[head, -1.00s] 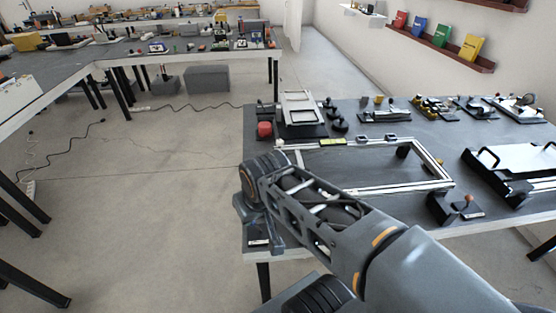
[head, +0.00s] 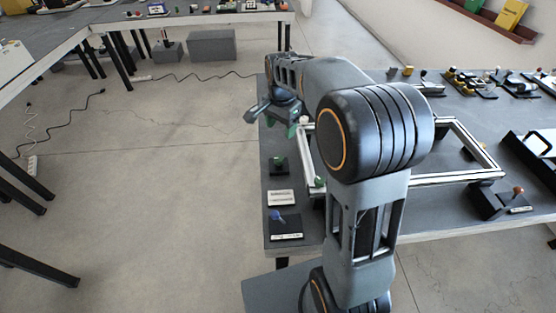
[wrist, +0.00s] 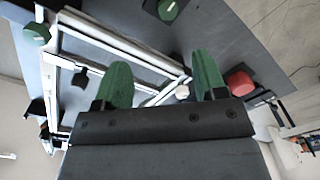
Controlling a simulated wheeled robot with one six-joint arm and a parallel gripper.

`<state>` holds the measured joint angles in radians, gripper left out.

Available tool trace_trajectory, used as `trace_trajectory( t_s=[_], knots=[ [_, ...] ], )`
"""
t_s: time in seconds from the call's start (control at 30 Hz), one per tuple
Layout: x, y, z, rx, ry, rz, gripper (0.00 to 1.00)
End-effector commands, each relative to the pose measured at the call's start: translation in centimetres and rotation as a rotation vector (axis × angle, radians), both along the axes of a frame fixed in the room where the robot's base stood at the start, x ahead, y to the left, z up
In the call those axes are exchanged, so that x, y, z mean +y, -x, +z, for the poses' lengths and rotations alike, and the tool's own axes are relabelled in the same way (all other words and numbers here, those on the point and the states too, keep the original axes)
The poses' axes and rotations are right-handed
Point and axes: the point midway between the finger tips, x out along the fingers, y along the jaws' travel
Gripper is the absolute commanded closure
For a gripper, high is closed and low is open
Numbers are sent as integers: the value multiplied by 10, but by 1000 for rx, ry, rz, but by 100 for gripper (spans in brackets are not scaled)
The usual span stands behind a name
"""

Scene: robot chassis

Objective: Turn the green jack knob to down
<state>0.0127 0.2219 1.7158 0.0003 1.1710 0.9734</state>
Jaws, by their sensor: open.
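A green knob (head: 319,182) sits at the near left corner of the metal frame; it also shows at upper left in the wrist view (wrist: 36,34). Another green knob (head: 278,160) stands on a small black base left of the frame and is partly cut off at the top of the wrist view (wrist: 168,8). I cannot tell which is the jack knob. My gripper (head: 271,123) hangs beside the far left part of the frame, apart from both. In the wrist view its green-tipped fingers (wrist: 162,82) are spread, with nothing held between them.
The metal frame (head: 474,150) has a white knob (wrist: 182,91) at another corner. A blue knob (head: 277,216) and a white label plate (head: 281,197) lie along the table's left edge. A red object (wrist: 240,82) is near the gripper. A black box with an orange-tipped lever (head: 517,192) stands right.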

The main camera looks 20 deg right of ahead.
Motion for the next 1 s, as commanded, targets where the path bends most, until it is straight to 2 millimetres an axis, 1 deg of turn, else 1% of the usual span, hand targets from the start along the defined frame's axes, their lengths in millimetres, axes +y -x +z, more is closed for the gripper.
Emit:
trace_trajectory(
  t_s=[0.03, 0.1, 0.23, 0.37, 0.7, 0.9, 1.0],
  knots=[
    [0, -7, -8, 12, 0, -31, 35],
    [0, -14, -13, 21, -1, -68, 35],
    [1, -20, -23, 34, -2, -104, 35],
    [1, -20, -41, 37, -2, -111, 35],
    [2, -19, -106, 38, -1, -108, 35],
    [2, -20, -135, 36, -1, -108, 35],
    [2, -20, -145, 36, -1, -108, 35]
  ],
)
